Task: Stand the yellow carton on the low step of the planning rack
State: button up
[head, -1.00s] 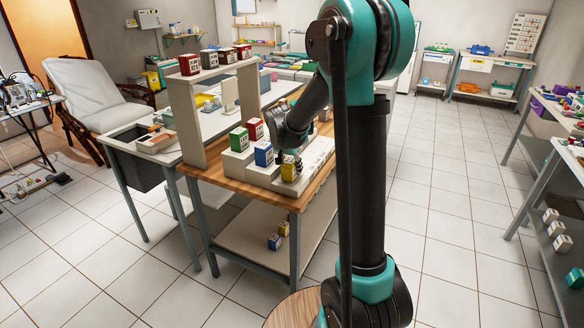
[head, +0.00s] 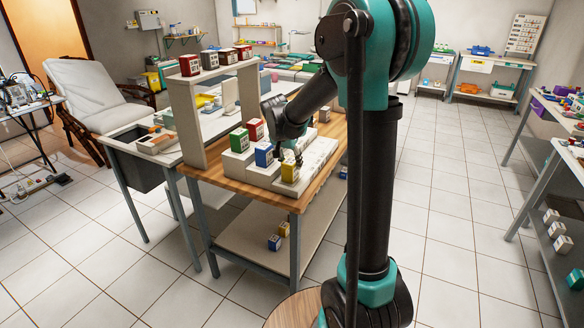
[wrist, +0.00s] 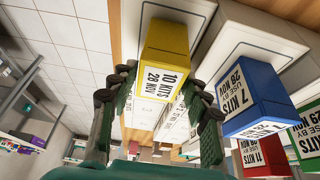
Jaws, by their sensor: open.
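The yellow carton (head: 289,172) stands upright on the low front step of the white planning rack (head: 312,170). The wrist view shows the yellow carton (wrist: 166,47) with its "10 kits, 28 Nov" label facing my camera. My gripper (wrist: 160,88) is open and empty, with one finger on each side of the label end of the carton. A gap shows between the carton and the fingers in that view. In the head view my gripper (head: 290,155) is small and sits just behind and above the carton.
A blue carton (head: 264,154) stands on the step beside the yellow one. A tall white stand (head: 186,125) rises to the left. Two small cartons lie on the lower shelf (head: 245,235).

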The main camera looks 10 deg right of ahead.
jog(key=v, duration=0.8)
jog(key=s+d+f+n+y, duration=0.1)
jog(key=s+d+f+n, duration=0.1)
jog(key=s+f, duration=0.3)
jog(key=s+d+f+n+y, duration=0.1)
jog(key=s+f, duration=0.4)
jog(key=s, duration=0.7)
jog(key=s+d+f+n, duration=0.3)
jog(key=s+f+n, duration=0.1)
jog(key=s, duration=0.5)
jog(key=shift+s+d+f+y, duration=0.35)
jog(key=shift+d+f+y, duration=0.05)
jog(key=shift+f, duration=0.4)
